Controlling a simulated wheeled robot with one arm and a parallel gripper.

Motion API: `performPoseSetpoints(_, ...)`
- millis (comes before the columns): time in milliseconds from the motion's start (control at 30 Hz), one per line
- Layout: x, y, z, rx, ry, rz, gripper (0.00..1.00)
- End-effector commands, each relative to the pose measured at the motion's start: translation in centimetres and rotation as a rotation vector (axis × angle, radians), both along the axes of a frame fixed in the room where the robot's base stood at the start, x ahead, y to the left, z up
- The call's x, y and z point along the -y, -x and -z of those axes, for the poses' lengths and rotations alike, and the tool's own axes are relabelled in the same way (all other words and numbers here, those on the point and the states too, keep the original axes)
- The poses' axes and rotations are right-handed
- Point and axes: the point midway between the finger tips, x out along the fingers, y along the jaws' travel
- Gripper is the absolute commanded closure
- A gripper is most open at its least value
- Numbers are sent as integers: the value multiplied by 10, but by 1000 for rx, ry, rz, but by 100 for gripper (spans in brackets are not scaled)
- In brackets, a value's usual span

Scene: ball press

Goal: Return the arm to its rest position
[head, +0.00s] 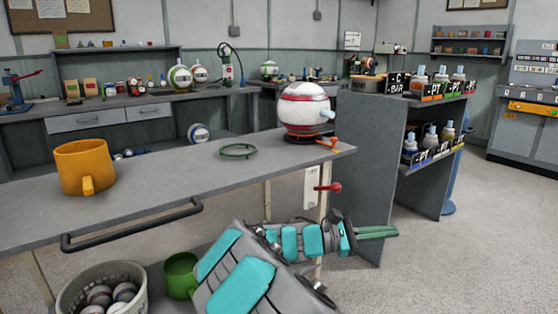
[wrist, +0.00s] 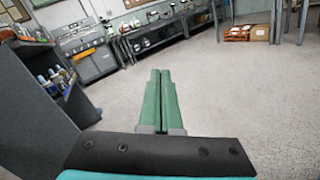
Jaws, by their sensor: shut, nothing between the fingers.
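My gripper (head: 380,232) is at the end of my grey and teal arm in the head view, in front of the table's right end and pointing right. Its two green fingers lie side by side with no visible gap. In the wrist view the shut gripper (wrist: 160,78) holds nothing and points out over open floor. The arm reaches up from the bottom of the head view, folded low, below the level of the tabletop.
The grey table (head: 225,182) bears an orange mug (head: 84,166), a green ring (head: 237,151) and a white-and-red ball device (head: 304,112). A red-knobbed lever (head: 328,187) is near my arm. A shelf of bottles (head: 375,150) stands behind the gripper. Floor (head: 470,260) at right is clear.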

Motion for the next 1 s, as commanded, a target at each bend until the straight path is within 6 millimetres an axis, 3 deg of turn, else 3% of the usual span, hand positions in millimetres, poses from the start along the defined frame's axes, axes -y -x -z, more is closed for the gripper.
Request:
performPoseSetpoints(100,39,52,-7,105,-134,131,100)
performPoseSetpoints(200,60,95,-3,194,-250,233,100)
performPoseSetpoints(433,74,189,24,387,-523,459,100)
performPoseSetpoints(667,45,262,62,561,-808,662,100)
performPoseSetpoints(800,11,299,83,639,-979,784,100)
performPoseSetpoints(1000,-49,339,103,720,-1205,933,100)
